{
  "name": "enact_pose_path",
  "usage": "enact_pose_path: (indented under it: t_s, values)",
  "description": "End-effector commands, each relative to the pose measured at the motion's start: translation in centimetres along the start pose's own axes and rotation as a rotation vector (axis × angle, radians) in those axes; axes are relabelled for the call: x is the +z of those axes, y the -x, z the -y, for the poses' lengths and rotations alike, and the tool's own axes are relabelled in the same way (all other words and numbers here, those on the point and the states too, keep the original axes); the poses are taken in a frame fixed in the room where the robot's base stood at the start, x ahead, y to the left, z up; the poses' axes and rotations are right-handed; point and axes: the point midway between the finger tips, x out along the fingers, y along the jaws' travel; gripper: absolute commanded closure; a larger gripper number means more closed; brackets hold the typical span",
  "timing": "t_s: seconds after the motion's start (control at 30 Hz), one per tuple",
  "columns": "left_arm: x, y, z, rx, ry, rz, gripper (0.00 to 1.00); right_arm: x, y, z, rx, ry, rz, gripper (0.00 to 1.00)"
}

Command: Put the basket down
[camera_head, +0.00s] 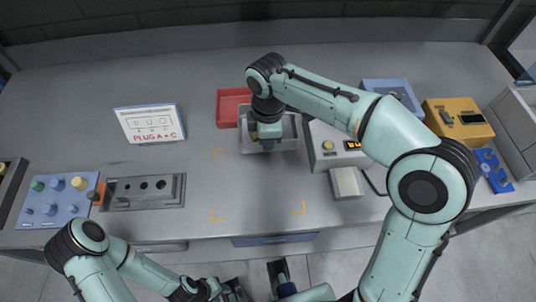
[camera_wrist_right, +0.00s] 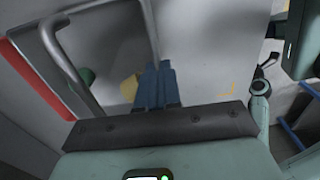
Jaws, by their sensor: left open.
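The basket (camera_head: 289,132) is a light grey open container at the middle of the bench, beside a red tray. My right gripper (camera_head: 267,145) points down at it, and its blue fingers (camera_wrist_right: 156,84) sit close together. In the right wrist view a thin grey bar of the basket (camera_wrist_right: 151,28) runs into the fingers, which look shut on it. Green and yellow items show in or behind the basket. I cannot tell whether its bottom touches the bench. My left gripper (camera_head: 234,291) is open, low at the bottom edge, partly cut off and away from the basket.
The red tray (camera_head: 230,107) is close on the left. A grey box with a display (camera_head: 334,146) stands just right. Orange corner marks (camera_head: 217,217) outline a clear area in front. A sign (camera_head: 149,123), a grey holed block (camera_head: 146,192) and a blue knob panel (camera_head: 52,202) are left.

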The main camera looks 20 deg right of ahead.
Motion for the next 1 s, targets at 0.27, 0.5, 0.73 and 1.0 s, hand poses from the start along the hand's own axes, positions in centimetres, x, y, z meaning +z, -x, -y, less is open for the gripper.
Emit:
enact_pose_path:
  t_s: [0.27, 0.5, 0.73, 1.0]
  values:
    - [0.0, -0.6, 0.2, 0.0, 0.0, 0.002, 0.57, 0.0, -3.2, 0.0, 0.003, 0.0, 0.0, 1.0]
    - [0.1, -1.2, 0.4, -0.001, 0.001, 0.003, 0.57, 0.0, -6.7, 0.1, 0.0, 0.0, 0.0, 1.0]
    - [0.1, -1.2, 0.4, -0.001, 0.001, 0.003, 0.57, 0.0, -7.1, 0.0, 0.004, 0.0, -0.001, 1.0]
    - [0.1, -1.4, 0.5, -0.001, 0.001, 0.004, 0.57, 0.0, -7.5, 0.0, 0.001, 0.0, 0.0, 0.86]
